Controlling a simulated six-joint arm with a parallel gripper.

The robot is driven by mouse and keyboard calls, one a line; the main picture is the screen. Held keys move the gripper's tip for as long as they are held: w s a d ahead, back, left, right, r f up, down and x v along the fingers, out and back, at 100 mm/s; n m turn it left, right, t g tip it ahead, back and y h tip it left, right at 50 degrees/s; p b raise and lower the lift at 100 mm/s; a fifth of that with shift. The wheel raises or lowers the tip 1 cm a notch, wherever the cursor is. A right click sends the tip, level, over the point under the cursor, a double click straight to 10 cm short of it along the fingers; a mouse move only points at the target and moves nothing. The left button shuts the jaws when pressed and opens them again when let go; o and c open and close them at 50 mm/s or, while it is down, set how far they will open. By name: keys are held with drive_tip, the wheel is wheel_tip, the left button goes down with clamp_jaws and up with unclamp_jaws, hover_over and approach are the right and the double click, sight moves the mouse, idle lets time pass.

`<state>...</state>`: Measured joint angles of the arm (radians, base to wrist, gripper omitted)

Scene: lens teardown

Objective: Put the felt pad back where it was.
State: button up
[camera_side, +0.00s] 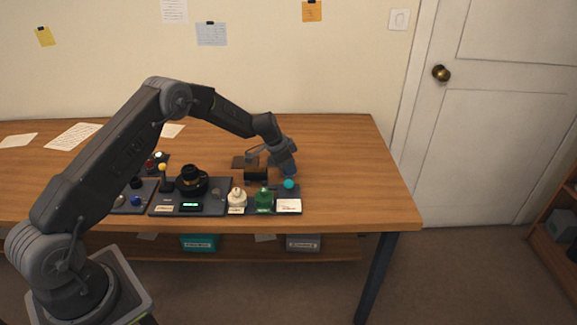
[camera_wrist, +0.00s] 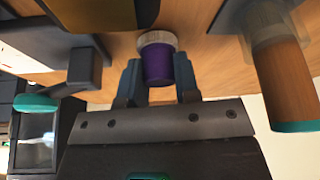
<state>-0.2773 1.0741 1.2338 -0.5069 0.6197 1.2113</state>
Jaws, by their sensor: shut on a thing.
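My gripper (camera_wrist: 158,82) is shut on a small purple piece with a pale, fuzzy-looking round end, which looks like the felt pad (camera_wrist: 157,58). The purple part sits between the two blue-grey fingers, and the pale end points away from the palm. In the side view my gripper (camera_side: 289,172) is low over the right part of the table, just behind a teal round thing (camera_side: 289,184). The pad cannot be made out there. I cannot tell whether the pad touches the wood. The spot it came from is not clearly identifiable.
A black block (camera_side: 255,174) is close at left. Table at right is clear.

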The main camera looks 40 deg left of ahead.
drive_tip(key=shift+f, duration=0.1)
drive_tip(key=o, duration=0.8)
drive_tip(key=shift+o, duration=0.2)
drive_tip(key=v, duration=1.2)
drive_tip(key=s+d+r+n+y, duration=0.1)
drive_tip(key=s+d+r, duration=0.4)
drive_tip(key=s+r, duration=0.3)
drive_tip(key=s+d+r+n, duration=0.1)
drive_tip(key=s+d+r, duration=0.55)
drive_tip(key=r, duration=0.25)
drive_tip(key=s+d+n, duration=0.2)
drive_tip(key=s, duration=0.9)
drive_tip(key=s+d+n+t+y, duration=0.1)
drive_tip(key=s+n, duration=0.1)
drive_tip(key=s, duration=0.9)
drive_tip(key=shift+s+d+t, duration=0.2)
drive_tip(key=shift+d+t, duration=0.1)
drive_tip(key=shift+d, duration=0.1)
drive_tip(key=shift+r, duration=0.1)
